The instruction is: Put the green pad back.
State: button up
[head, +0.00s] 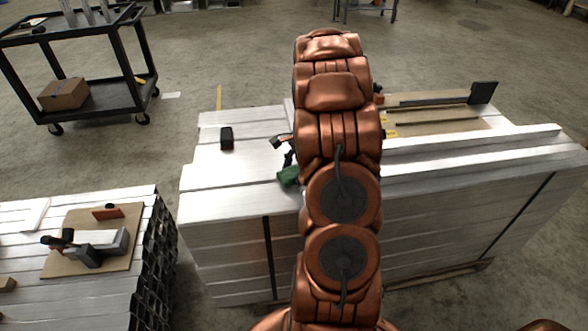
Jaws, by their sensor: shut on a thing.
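The green pad (288,176) shows just left of my copper arm, over the near part of the aluminium stack's top. My gripper (289,160) is mostly hidden behind the arm; only some dark parts show beside the pad. It is shut on the green pad. I cannot tell whether the pad touches the metal below it. Part of the pad is hidden by the arm.
The wide aluminium stack (236,203) carries a small black block (227,138) at left and a brown board (440,118) at back right. A lower stack (100,299) with a tool on a board (120,257) stands left. A black cart (85,31) stands behind.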

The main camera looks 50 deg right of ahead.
jog(key=shift+f, duration=0.1)
jog(key=o, duration=1.1)
jog(key=b+v, duration=0.1)
jog(key=v, duration=1.1)
jog(key=shift+s+b, duration=0.1)
jog(key=shift+b, duration=0.25)
